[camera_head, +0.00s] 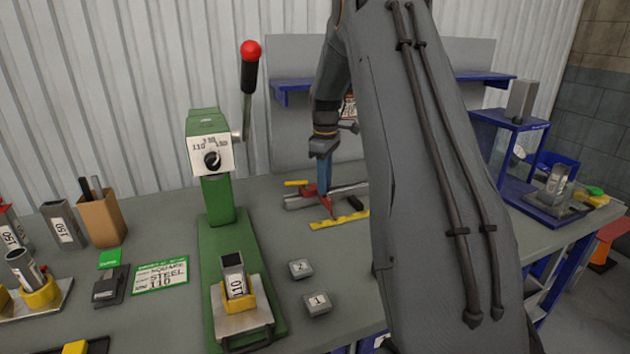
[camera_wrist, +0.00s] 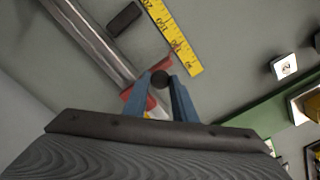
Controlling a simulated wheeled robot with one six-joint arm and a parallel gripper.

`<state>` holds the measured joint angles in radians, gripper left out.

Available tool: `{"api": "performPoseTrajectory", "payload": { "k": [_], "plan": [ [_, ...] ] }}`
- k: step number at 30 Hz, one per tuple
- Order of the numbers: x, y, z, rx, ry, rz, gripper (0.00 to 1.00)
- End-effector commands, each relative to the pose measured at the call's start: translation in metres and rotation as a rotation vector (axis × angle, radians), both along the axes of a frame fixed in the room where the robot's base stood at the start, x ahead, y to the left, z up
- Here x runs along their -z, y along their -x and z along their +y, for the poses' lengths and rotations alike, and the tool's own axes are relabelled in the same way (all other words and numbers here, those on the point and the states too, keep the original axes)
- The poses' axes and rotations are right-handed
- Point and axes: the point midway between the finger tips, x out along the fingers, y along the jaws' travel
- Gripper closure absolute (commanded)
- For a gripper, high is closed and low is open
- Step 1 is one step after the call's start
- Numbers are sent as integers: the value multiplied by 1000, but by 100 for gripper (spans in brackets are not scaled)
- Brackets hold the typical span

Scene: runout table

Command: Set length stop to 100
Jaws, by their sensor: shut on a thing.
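The length stop (camera_head: 311,196) is a red slider on a grey metal rail (camera_head: 298,203) at the back of the table. A yellow ruler (camera_head: 339,219) lies along the rail's front; it also shows in the wrist view (camera_wrist: 172,35), where I cannot read the stop's setting surely. My gripper (camera_head: 324,178) has blue fingers and comes down on the stop from above. In the wrist view my gripper (camera_wrist: 162,88) is shut around the stop's dark round knob (camera_wrist: 160,78). The fingers and my arm hide part of the stop and rail.
A green press (camera_head: 219,205) with a red-knobbed lever and dial stands left of the rail, holding a part marked 110 (camera_head: 236,285). A green card (camera_head: 160,275) reads SQUARE STEEL 110. Blocks marked 2 (camera_head: 301,268) and 1 (camera_head: 317,303) sit right of the press.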

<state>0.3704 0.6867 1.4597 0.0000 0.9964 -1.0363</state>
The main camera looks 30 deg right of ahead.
Motion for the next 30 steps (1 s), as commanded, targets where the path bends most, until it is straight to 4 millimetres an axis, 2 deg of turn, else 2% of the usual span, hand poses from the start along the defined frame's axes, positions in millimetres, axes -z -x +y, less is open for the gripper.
{"api": "performPoseTrajectory", "payload": {
  "k": [9, 10, 12, 13, 23, 30],
  "plan": [
    [-1, 2, -5, 11, 0, -1, 100],
    [-1, 2, -4, 11, 0, -1, 71],
    [-1, 2, -4, 9, 0, -1, 59],
    [-1, 1, -3, 9, 0, -1, 57],
    [-3, 0, -2, 7, 1, -2, 57],
    [-36, -1, -2, 7, 2, -5, 57]
  ]
}}
